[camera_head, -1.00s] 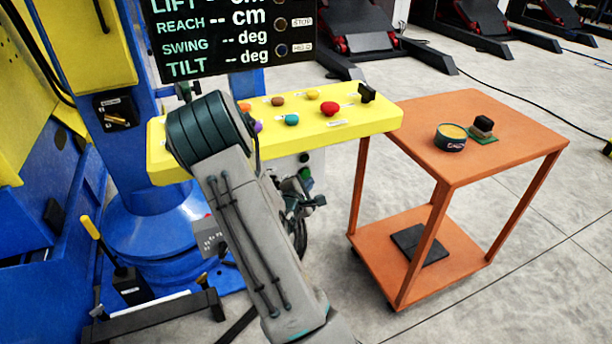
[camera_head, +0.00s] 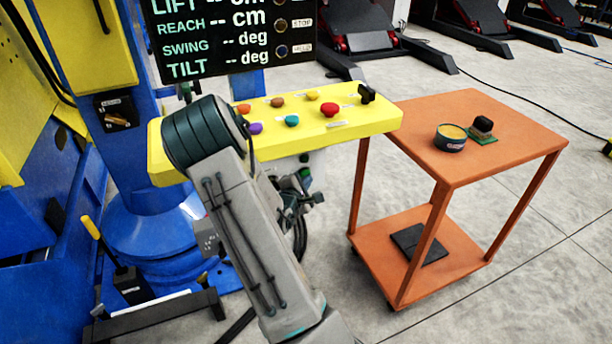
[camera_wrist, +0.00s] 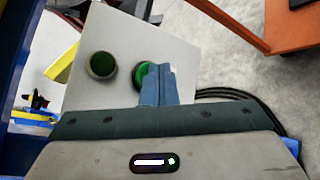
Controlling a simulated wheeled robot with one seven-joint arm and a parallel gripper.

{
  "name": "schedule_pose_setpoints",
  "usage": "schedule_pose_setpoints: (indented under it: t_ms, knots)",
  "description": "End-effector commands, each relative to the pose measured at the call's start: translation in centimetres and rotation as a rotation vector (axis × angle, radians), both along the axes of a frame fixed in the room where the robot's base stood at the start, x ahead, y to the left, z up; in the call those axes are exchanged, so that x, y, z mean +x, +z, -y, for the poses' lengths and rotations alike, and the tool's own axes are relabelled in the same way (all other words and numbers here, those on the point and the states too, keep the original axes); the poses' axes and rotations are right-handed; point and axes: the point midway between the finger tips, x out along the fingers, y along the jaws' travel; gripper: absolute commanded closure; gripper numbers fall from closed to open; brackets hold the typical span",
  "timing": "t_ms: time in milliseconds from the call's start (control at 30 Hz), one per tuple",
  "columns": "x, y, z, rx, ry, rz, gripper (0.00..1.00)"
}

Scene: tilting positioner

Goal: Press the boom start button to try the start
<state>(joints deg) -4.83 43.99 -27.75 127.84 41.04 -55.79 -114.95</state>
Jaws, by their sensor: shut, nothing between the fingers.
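A pale grey box (camera_wrist: 125,30) with two round buttons shows in the wrist view. The left button (camera_wrist: 102,65) is dark green, and the right button (camera_wrist: 140,74) is brighter green. No label on either is readable, so I cannot tell which is the boom start button. My gripper (camera_wrist: 158,70) is shut and empty, its blue fingertips in front of the right button and covering part of it. I cannot tell whether they touch it. In the head view my gripper (camera_head: 313,197) is small, just below the green button under the yellow panel.
The yellow panel (camera_head: 360,120) with several coloured knobs stands above the box. A dark display (camera_head: 230,45) shows dashes for its values. An orange cart (camera_head: 500,150) stands to the right with a tin (camera_head: 450,138) on top. Black cables (camera_wrist: 240,96) run beside the box.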

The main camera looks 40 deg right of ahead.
Motion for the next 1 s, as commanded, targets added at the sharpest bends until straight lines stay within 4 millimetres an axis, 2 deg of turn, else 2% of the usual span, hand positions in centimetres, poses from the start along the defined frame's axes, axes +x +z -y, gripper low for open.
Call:
schedule_pose_setpoints:
  t_ms: [667,1000]
  knots:
    - [0.5,0.0,0.1,0.001,0.001,0.000,1.00]
    - [-0.8,0.0,-0.3,0.000,0.001,-0.001,1.00]
